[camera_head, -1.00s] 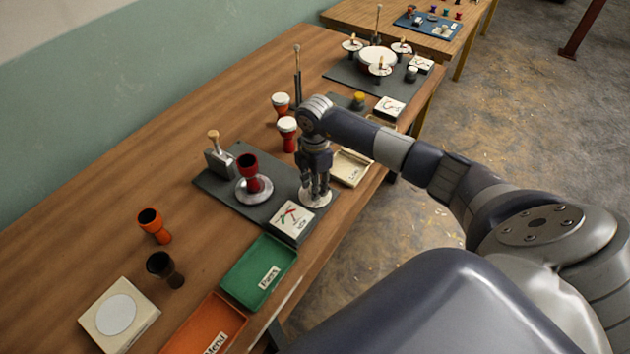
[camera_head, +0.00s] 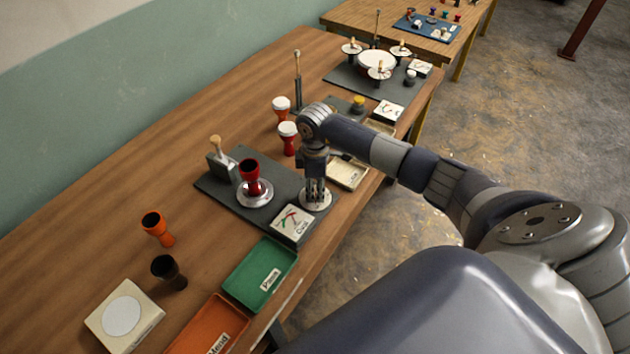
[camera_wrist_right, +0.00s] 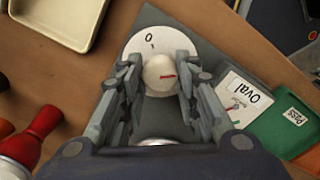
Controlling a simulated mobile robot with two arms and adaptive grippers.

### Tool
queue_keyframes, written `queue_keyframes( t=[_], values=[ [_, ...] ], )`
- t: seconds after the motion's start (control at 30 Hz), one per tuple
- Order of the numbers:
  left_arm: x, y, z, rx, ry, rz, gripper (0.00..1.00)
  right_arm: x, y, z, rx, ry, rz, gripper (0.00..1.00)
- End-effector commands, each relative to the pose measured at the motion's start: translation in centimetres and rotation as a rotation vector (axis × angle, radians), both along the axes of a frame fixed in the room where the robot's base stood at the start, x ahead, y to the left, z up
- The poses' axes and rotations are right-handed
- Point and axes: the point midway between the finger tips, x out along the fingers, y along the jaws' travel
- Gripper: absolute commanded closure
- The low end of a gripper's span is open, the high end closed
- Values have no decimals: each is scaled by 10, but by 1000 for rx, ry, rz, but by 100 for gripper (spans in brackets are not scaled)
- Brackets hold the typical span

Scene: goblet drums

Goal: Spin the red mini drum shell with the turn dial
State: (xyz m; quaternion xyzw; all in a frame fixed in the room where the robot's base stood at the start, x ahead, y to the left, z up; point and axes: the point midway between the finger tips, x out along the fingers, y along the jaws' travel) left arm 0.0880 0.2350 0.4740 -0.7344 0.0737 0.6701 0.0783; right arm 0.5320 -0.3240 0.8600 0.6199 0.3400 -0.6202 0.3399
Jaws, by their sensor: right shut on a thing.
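The red mini drum shell (camera_head: 250,176) stands upright on a round metal turntable (camera_head: 254,196) on the dark grey board (camera_head: 225,191). The turn dial (camera_head: 316,202) is a white disc at the board's right end. In the right wrist view its pale round knob (camera_wrist_right: 160,74) with a red mark shows, and a "0" is on the disc. My right gripper (camera_head: 315,190) points down over the dial; its fingers (camera_wrist_right: 160,78) are shut on the knob from both sides. My left gripper is not in view.
A card reading "Oval" (camera_wrist_right: 243,98) with a small gauge lies beside the dial. A grey stand with a wooden knob (camera_head: 219,160) is behind the shell. Green (camera_head: 260,273) and orange (camera_head: 207,327) trays stand in front. Red drums with white heads (camera_head: 288,139) stand behind my wrist.

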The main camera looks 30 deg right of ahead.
Motion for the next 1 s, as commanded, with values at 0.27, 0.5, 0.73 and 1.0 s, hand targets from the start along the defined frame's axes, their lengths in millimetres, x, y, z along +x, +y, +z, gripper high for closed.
queue_keyframes(
  t=[0.27,0.5,0.73,1.0],
  values=[
    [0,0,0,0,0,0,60,1,-1,1,-2,-3,-2,94],
    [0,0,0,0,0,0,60,1,-1,1,-1,-2,-1,49],
    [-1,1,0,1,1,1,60,0,0,1,-1,-1,0,49],
    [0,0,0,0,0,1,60,2,-1,35,-1,-7,1,49]
  ],
)
